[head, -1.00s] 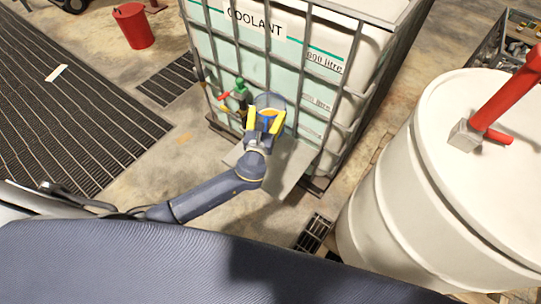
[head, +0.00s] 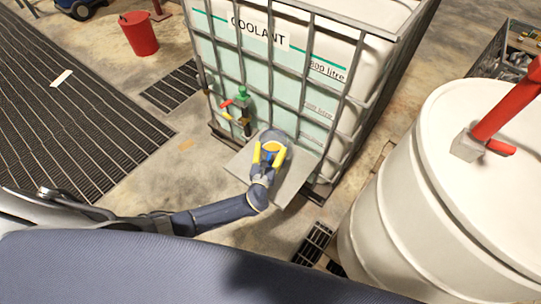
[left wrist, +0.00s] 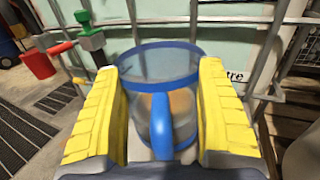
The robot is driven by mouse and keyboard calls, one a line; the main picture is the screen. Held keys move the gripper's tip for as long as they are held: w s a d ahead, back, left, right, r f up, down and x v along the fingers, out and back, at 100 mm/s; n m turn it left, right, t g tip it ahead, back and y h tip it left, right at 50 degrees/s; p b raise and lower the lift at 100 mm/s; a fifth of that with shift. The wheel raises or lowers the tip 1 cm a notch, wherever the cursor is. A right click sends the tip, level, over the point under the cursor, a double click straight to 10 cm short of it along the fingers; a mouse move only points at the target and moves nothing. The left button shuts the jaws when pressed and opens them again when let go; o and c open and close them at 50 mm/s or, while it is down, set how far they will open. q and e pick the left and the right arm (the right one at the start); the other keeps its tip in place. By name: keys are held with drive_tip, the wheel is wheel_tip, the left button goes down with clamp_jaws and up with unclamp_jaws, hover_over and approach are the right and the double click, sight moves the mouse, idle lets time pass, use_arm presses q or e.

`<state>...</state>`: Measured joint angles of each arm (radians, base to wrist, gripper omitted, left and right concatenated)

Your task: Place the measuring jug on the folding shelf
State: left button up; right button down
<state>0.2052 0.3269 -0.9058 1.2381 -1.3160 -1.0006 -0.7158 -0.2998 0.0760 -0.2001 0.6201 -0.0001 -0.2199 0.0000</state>
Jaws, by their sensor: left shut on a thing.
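The measuring jug (left wrist: 161,66) is clear with a blue rim and blue handle, and has some brownish content low inside. In the left wrist view it stands upright between the yellow fingers of my left gripper (left wrist: 160,115), which is shut on it at the handle side. In the head view the jug (head: 274,136) and my left gripper (head: 269,155) are over the folding shelf (head: 292,180), a grey flat panel at the front of the coolant tank. I cannot tell whether the jug's base touches the shelf. My right gripper is not in view.
The caged coolant tank (head: 262,62) stands right behind the shelf. Its green-topped valve with a red handle (head: 241,98) is just left of the jug. A large white drum (head: 440,190) stands to the right. A red bucket (head: 138,33) is far left.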

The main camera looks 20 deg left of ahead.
use_arm(q)
drive_tip(key=shift+f, duration=2.15)
drive_tip(key=o, duration=1.5)
drive_tip(key=shift+c, duration=0.2)
